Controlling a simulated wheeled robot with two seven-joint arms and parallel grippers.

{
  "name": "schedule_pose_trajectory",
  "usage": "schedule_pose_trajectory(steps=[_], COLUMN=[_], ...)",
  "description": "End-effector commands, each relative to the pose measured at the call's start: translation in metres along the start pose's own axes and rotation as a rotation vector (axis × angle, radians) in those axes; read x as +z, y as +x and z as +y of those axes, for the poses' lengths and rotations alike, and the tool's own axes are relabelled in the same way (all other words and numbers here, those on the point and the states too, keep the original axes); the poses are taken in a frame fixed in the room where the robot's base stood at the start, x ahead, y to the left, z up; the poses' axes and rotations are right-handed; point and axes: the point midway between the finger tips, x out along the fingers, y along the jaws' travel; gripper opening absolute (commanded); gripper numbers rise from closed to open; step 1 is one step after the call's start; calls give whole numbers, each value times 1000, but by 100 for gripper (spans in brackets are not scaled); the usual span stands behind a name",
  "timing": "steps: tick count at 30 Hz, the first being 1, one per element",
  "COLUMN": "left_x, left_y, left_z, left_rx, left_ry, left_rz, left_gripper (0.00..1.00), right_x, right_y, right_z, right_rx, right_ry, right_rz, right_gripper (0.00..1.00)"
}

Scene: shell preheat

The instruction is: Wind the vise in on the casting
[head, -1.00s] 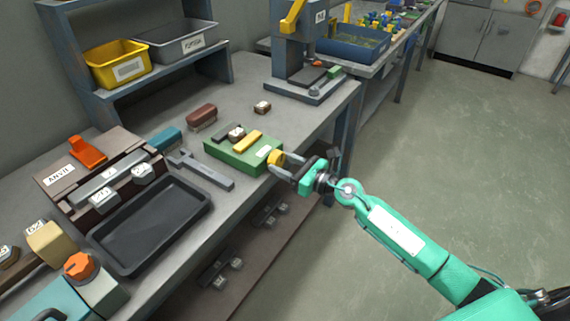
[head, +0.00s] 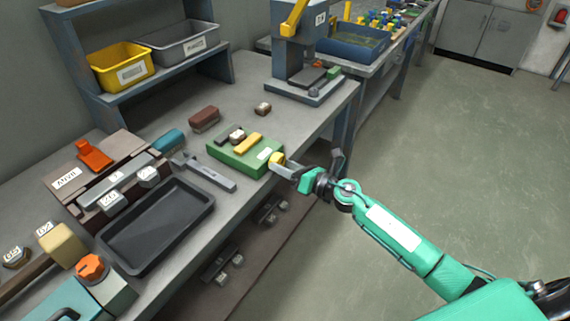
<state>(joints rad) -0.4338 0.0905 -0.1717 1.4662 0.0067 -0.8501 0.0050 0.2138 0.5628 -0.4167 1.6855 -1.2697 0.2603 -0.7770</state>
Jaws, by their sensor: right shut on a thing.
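The vise (head: 232,160) is a green block on the workbench, with a dark fixed jaw at its left and a yellow moving jaw (head: 249,142). A small brownish casting (head: 237,134) with a pale top sits between the two jaws. I cannot tell whether the yellow jaw touches it. A yellow knob (head: 276,158) sticks out of the vise's right end, over the bench edge. My right gripper (head: 279,164) is shut on this knob, its fingers seen nearly edge-on and partly covering it. My left gripper is not in view.
A grey wrench-like tool (head: 207,173) and a black tray (head: 155,225) lie left of the vise. A brown block (head: 204,119) and a small labelled block (head: 263,108) lie behind it. A grey press (head: 299,60) stands at the back. Open floor lies right.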

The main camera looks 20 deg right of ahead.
Motion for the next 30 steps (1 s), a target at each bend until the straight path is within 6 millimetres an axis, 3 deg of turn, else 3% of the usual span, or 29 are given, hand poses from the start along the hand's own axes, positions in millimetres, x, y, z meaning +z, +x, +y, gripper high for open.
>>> schedule_pose_trajectory(steps=[8,9,12,23,27,30], left_x=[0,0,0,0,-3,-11], left_y=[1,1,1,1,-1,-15], left_z=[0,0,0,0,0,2], left_rx=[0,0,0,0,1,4], left_ry=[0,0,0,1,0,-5], left_rz=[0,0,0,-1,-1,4], left_gripper=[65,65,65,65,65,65], right_x=[0,0,0,-1,-3,-4], right_y=[0,0,0,-4,-19,-38], right_z=[0,0,0,-1,-1,-2], right_rx=[0,0,0,-1,-1,-2], right_ry=[5,5,4,3,3,3], right_rz=[-1,-1,-1,0,2,2], right_gripper=[26,51,71,71,71,71])
